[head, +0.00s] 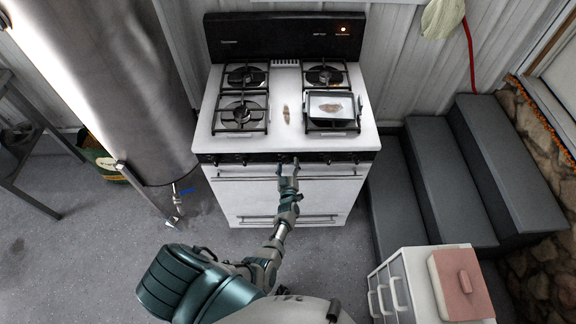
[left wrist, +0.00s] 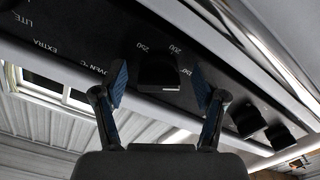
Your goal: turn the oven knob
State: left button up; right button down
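The white stove (head: 285,195) stands ahead with a black control strip along its front top edge. My left gripper (head: 288,168) reaches the middle of this strip. In the left wrist view, the black oven knob (left wrist: 158,70) sits on the strip beside the printed "OVEN °C" and temperature numbers. My left gripper (left wrist: 160,92) is open, with one blue-padded finger on each side of the knob. I cannot tell whether the pads touch it. In the head view, the gripper partly hides the knobs there. My right gripper does not show.
More knobs (left wrist: 246,120) sit along the strip to the right in the left wrist view. The oven door handle (head: 240,178) runs below the strip. A pan (head: 332,106) rests on a right burner. Grey steps (head: 430,180) stand right, and a metal cylinder (head: 115,80) left.

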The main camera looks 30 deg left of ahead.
pick_arm(q)
jog(key=v, duration=1.2)
jog(key=shift+f, duration=0.1)
dwell(0.4)
jog(key=s+d+f+m+g+h, duration=0.25)
jog(key=s+f, duration=0.25)
jog(key=f, duration=0.3)
jog(key=s+d+f+m+g+h, duration=0.1)
jog(key=s+d+f+m+h, duration=0.35)
jog(key=f, duration=0.45)
jog(key=s+d+f+m+g+h, duration=0.2)
jog(key=s+d+f+m+h, duration=0.1)
jog(key=s+f, duration=0.4)
jog(key=s+a+f+m+g, duration=0.1)
jog(key=s+f+g, duration=0.2)
jog(key=s, duration=0.6)
jog(key=s+a+f+m+g, duration=0.2)
jog(key=s+f, duration=0.3)
jog(key=s, duration=0.5)
jog(key=s+a+f+m+g, duration=0.1)
jog(key=s+a+f+g, duration=0.1)
jog(key=s+f, duration=0.3)
jog(key=s+g, duration=0.1)
jog(key=s, duration=0.3)
jog(key=shift+s+a+m+g, duration=0.15)
jog(key=shift+s+m+g, duration=0.15)
jog(key=shift+s+g, duration=0.1)
dwell(0.7)
